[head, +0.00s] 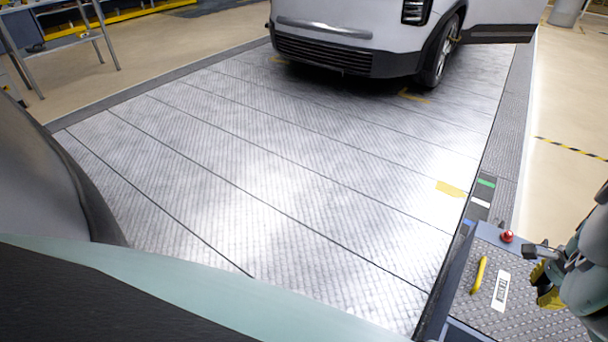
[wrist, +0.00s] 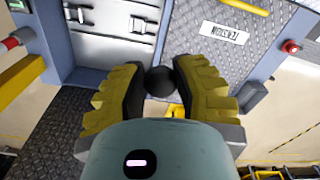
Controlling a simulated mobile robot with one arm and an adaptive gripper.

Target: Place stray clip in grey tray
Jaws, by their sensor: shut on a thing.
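My gripper (wrist: 160,82), with yellow and black fingers, is closed around a small dark rounded thing in the wrist view. It may be the stray clip, but its shape is too hidden to be sure. In the head view my gripper (head: 547,284) is at the right edge, over a dark checker-plate surface, and the held thing cannot be made out. In the wrist view, a grey metallic compartment (wrist: 92,46) with silver latch-like pieces lies beyond the fingers. I cannot tell whether it is the grey tray.
A labelled plate (head: 501,291), a yellow bar (head: 479,275) and a red knob (head: 507,237) are on the checker-plate surface. A white car (head: 345,40) stands at the back with a door open. The metal floor between is clear.

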